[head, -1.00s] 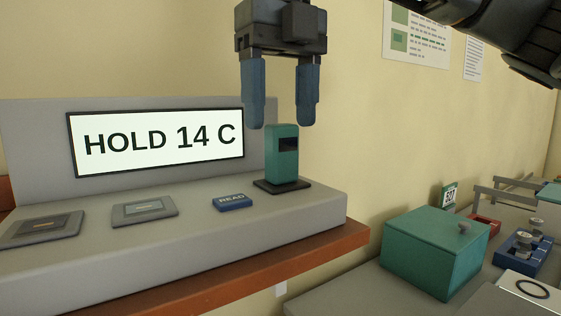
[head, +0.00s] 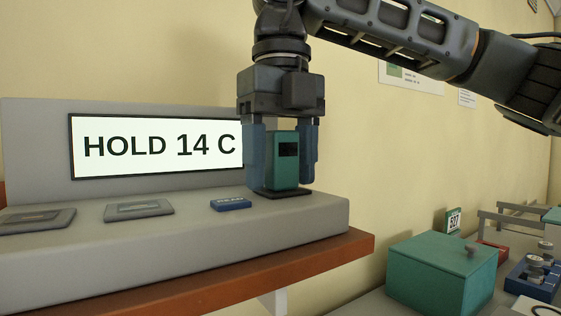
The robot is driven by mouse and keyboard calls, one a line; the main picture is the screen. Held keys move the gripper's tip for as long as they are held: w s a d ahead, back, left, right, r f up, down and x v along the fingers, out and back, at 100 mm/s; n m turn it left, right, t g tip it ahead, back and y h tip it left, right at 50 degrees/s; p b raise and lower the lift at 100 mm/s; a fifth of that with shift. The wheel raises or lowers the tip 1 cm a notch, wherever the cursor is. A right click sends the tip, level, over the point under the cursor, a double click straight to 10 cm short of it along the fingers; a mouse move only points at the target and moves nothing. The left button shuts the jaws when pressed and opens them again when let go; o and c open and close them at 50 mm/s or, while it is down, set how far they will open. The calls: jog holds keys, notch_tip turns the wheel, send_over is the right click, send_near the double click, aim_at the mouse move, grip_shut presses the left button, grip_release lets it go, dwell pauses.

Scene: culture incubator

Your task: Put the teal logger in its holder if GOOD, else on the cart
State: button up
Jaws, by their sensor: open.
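The teal logger (head: 284,172) stands upright on a dark pad (head: 287,193) at the right end of the grey reader station (head: 200,243). It has a small dark window near its top. My gripper (head: 280,182) points down with its two blue fingers on either side of the logger. The jaws are open around it. The station's display (head: 157,145) reads "HOLD 14 C". A blue button (head: 231,204) sits left of the logger. I cannot tell which thing is the logger's holder or the cart.
Two flat grey plates (head: 139,210) (head: 36,221) lie on the station to the left. A teal box (head: 441,270) with a knob stands at lower right. Behind it are a "527" tag (head: 453,221), a red tray (head: 493,254) and a blue rack (head: 535,277). Posters hang on the wall.

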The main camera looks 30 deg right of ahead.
jog(key=shift+c, duration=0.4)
dwell(0.6)
grip_shut()
dwell(0.4)
jog(key=shift+r, duration=0.15)
jog(key=shift+r+p, duration=1.9)
jog(key=shift+r, duration=1)
